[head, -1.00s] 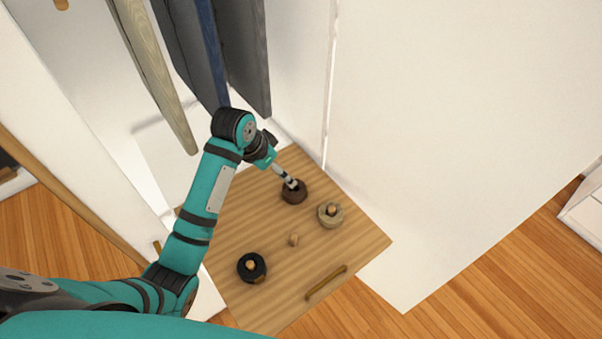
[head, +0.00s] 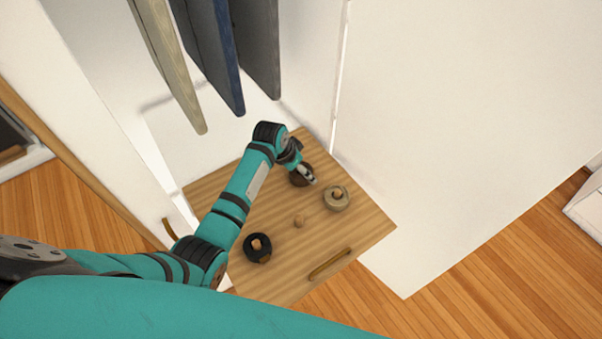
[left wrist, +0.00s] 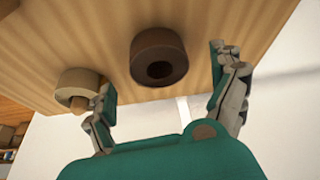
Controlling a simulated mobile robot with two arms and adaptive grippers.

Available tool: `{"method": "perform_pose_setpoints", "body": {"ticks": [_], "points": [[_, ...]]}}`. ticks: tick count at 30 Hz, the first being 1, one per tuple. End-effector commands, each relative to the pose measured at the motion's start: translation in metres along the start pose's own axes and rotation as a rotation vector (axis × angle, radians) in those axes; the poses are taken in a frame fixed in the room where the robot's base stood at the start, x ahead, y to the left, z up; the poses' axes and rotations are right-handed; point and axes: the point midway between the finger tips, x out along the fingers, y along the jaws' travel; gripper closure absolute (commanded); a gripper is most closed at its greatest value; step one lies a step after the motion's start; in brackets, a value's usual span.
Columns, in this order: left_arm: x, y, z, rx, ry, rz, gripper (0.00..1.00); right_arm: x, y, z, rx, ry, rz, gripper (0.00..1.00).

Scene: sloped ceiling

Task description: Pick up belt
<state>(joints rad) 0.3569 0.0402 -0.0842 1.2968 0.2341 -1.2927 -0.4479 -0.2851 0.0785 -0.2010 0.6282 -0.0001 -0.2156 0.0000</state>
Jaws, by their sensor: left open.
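Three rolled belts lie on a wooden drawer front or board (head: 235,270). The dark brown rolled belt (head: 297,181) is at the far side, partly hidden by my left gripper. A beige rolled belt (head: 336,203) lies to its right and nearer, and a black rolled belt (head: 257,256) lies at the near left. My left gripper (head: 309,176) is open and empty over the brown belt. In the left wrist view the brown belt (left wrist: 150,42) shows between the spread fingers (left wrist: 161,68); one finger overlaps the beige belt (left wrist: 72,77). My right gripper is not in view.
Hanging garments or panels (head: 212,55) are above and behind my left arm. A white wall or panel (head: 450,130) stands on the right.

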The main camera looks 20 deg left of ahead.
Motion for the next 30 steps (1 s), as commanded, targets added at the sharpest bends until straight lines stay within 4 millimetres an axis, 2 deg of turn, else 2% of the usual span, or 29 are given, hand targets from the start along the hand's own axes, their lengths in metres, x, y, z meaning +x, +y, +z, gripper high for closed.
{"method": "perform_pose_setpoints", "body": {"ticks": [3, 6, 10, 16, 30], "points": [[0.019, 0.001, 0.001, -0.002, -0.003, 0.001, 0.06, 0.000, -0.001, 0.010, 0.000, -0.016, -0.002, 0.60], [0.029, 0.000, 0.001, -0.002, -0.001, 0.000, 0.06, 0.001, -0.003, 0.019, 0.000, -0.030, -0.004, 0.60], [0.034, 0.000, 0.001, -0.001, -0.001, 0.000, 0.06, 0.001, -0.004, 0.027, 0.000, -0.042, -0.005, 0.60], [0.034, 0.000, 0.001, -0.001, 0.000, -0.001, 0.07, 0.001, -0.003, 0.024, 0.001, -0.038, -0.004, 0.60], [0.033, 0.000, 0.001, -0.001, -0.001, -0.001, 0.69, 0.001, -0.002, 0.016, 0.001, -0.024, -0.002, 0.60]]}}
